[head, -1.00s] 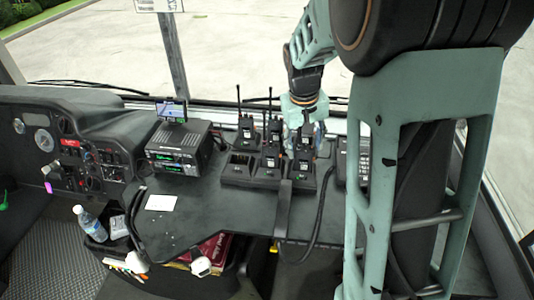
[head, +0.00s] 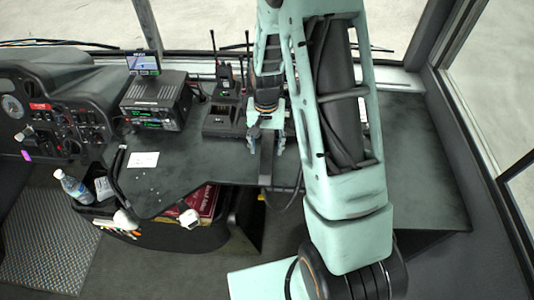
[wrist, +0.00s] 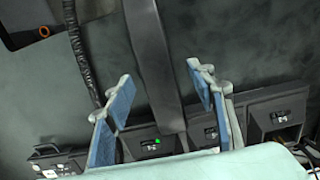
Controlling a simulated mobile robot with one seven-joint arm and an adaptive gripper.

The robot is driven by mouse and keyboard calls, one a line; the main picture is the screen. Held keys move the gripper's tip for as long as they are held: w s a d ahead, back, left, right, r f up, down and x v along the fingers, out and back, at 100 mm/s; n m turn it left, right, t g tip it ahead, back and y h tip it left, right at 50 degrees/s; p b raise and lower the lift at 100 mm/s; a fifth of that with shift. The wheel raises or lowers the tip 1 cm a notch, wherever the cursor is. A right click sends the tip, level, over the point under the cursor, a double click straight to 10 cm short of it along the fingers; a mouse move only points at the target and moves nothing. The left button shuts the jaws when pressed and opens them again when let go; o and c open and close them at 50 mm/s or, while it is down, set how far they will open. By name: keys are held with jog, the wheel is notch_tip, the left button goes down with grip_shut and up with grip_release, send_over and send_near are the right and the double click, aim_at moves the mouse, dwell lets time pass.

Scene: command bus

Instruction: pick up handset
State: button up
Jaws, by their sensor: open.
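Black handheld radios with upright antennas, which look like the handsets, stand in a black multi-slot charger (head: 219,122) on the dash. One radio (head: 225,78) shows left of my arm; others are partly or wholly hidden behind it. My gripper (head: 267,137) is at the charger's front side, pointing down, open with no radio between its fingers. In the wrist view my gripper (wrist: 165,100) has its blue-padded fingers apart on either side of a flat dark band (wrist: 155,65). I cannot tell whether they touch it. The charger's front (wrist: 280,117), with a small green light, lies near the fingertips.
A radio console (head: 158,103) with a small screen (head: 144,62) stands left of the charger. A white card (head: 143,159) lies on the dash. A black coiled cord (wrist: 80,50) runs beside the band. The dash at right is clear.

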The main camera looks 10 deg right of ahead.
aim_at(267, 152)
jog(key=shift+s+d+f, duration=0.1)
jog(key=shift+f, duration=1.6)
jog(key=shift+c, duration=0.5)
grip_shut()
